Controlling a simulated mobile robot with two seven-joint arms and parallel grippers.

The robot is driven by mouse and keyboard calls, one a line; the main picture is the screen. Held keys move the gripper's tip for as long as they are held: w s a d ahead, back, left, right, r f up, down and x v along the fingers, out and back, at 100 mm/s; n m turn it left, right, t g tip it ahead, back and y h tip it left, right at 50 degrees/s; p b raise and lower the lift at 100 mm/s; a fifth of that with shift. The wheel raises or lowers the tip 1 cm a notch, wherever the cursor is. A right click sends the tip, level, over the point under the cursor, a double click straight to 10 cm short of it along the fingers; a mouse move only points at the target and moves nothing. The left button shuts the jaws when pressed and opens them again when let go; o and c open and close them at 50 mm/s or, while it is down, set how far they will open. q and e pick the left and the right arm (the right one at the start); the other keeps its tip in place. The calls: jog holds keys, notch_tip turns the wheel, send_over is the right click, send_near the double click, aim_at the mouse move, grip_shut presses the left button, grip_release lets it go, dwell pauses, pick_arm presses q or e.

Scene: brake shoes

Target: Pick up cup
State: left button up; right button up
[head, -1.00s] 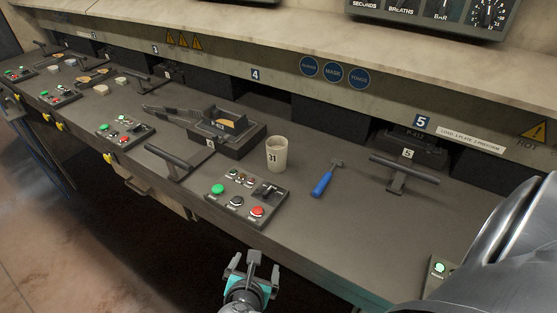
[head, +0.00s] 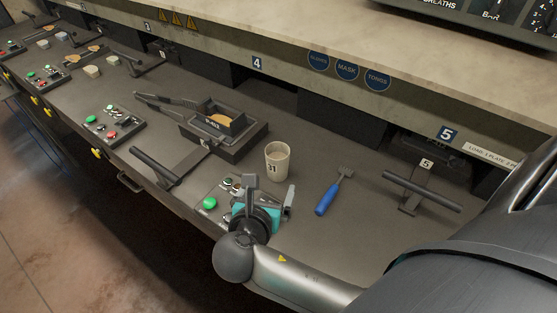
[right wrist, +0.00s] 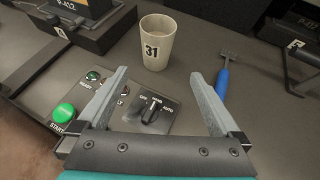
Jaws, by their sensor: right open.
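The cup (head: 277,161) is beige, marked 31, and stands upright on the grey bench behind the button panel. In the right wrist view the cup (right wrist: 157,42) is ahead of the fingers, near the top centre, with a clear gap to them. My right gripper (head: 270,190) is open and empty, above the button panel and in front of the cup. In the right wrist view its fingers (right wrist: 160,82) are spread wide, with the panel's switch below them. My left gripper does not show.
A control panel (head: 209,203) with a green button lies under my right gripper. A blue-handled tool (head: 327,198) lies right of the cup. A dark block holding a tray (head: 226,140) stands to its left. T-shaped handles (head: 158,167) (head: 421,191) stand on both sides.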

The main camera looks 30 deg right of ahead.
aim_at(275, 171)
jog(key=b+x, duration=0.1)
jog(key=x, duration=0.4)
jog(key=shift+w+d+f, duration=0.1)
jog(key=shift+f, duration=0.1)
jog(key=x, duration=0.2)
jog(key=b+x, duration=0.1)
jog(key=x, duration=0.2)
jog(key=shift+w, duration=0.45)
jog(key=shift+w+d+f+b, duration=0.15)
jog(key=shift+w+d+b, duration=0.1)
jog(key=shift+w+b, duration=0.05)
jog(key=c, duration=1.4)
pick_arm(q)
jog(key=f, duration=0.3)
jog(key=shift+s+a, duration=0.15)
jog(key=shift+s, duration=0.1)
pick_arm(e)
jog(key=shift+c, duration=0.7)
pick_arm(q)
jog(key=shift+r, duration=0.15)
pick_arm(e)
jog(key=shift+r, duration=0.25)
